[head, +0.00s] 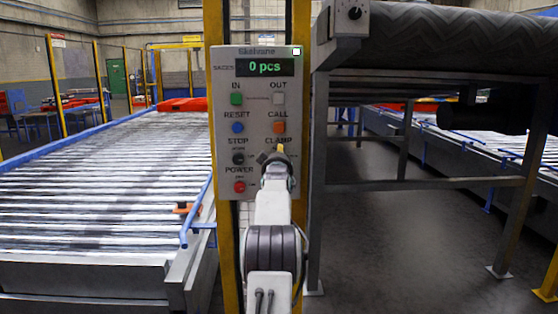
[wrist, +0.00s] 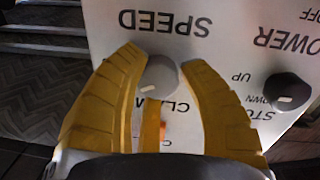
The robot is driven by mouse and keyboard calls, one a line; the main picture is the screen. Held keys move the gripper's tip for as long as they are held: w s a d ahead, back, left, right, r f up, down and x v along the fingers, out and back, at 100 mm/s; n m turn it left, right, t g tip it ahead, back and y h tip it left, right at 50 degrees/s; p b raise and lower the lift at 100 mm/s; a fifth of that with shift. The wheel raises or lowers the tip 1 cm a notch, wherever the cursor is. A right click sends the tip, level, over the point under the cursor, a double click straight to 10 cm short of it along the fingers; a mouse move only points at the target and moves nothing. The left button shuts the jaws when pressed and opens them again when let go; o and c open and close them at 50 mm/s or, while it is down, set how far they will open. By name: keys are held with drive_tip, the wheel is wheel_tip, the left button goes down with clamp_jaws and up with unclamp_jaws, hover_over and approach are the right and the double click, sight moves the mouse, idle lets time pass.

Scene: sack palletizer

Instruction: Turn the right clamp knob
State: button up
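The right clamp knob is a round grey knob (wrist: 160,77) with a white mark, between the SPEED and CLAMP lettering of the control panel (head: 222,100). In the wrist view the panel appears upside down. My gripper (wrist: 163,62) has its yellow fingers on both sides of this knob, overlapping its edges in the picture. I cannot tell whether they press on it. In the head view my gripper (head: 279,152) is in front of the panel's lower right and hides this knob. The left knob (head: 238,158) is dark and stands clear of the fingers; it also shows in the wrist view (wrist: 288,92).
The display (head: 264,67) reads 0 pcs. Above my gripper is an orange button (head: 279,128); a red button (head: 239,187) is at lower left. A roller conveyor (head: 100,190) lies left and a raised belt conveyor (head: 440,40) right. Floor (head: 400,250) is clear under the belt.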

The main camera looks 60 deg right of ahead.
drive_tip(key=o, duration=0.5)
drive_tip(key=shift+c, duration=0.2)
drive_tip(key=shift+a+f, duration=0.1)
drive_tip(key=v, duration=1.1)
drive_tip(key=shift+s+a, duration=0.2)
drive_tip(key=shift+a, duration=0.15)
